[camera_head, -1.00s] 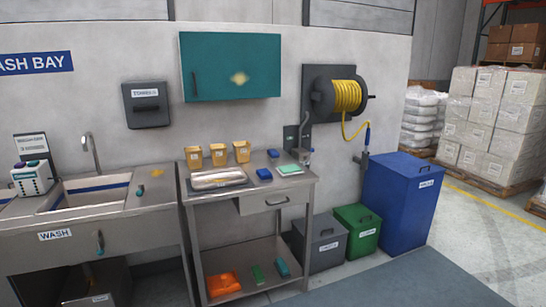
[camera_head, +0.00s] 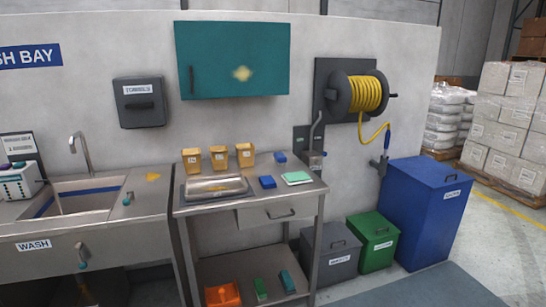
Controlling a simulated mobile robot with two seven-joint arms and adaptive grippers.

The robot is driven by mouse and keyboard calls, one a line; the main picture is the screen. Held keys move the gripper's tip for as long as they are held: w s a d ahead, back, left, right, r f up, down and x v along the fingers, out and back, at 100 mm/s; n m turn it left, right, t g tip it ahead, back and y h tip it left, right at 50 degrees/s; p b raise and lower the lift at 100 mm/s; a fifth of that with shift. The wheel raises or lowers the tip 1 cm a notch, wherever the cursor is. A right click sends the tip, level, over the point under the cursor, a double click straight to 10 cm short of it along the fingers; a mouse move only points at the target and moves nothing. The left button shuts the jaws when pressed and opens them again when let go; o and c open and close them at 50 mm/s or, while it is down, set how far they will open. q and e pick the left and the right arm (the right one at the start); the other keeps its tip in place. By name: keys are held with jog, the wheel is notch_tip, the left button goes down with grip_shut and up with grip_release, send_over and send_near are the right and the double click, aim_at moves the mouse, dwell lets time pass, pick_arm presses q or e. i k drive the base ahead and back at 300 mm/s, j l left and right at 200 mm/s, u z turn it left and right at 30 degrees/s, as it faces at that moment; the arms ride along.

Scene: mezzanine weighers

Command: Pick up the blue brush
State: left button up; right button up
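Two small blue items lie on the steel table's top (camera_head: 236,206). One blue item (camera_head: 267,182) is near the middle, left of a pale green-and-white pad. The other blue item (camera_head: 280,157) is at the back, by the wall. Both are too small to tell which is the blue brush. Neither of my grippers is in view.
A metal tray (camera_head: 216,188) and several tan tubs (camera_head: 218,157) stand on the table, beside the pad (camera_head: 297,178). The lower shelf holds an orange bin (camera_head: 222,294) and green items. A sink (camera_head: 85,202) is left; grey, green and blue bins (camera_head: 428,212) are right.

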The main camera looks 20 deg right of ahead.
aim_at(280, 159)
jog(key=i+l+u, duration=0.2)
jog(key=i+l, duration=0.15)
jog(key=l, duration=0.3)
jog(key=i+l+u, duration=0.1)
jog(key=l, duration=0.25)
jog(key=i+l, duration=0.2)
jog(key=l, duration=0.15)
jog(key=i+l+u, duration=0.15)
jog(key=l, duration=0.2)
jog(key=i+l+u, duration=0.1)
jog(key=l, duration=0.25)
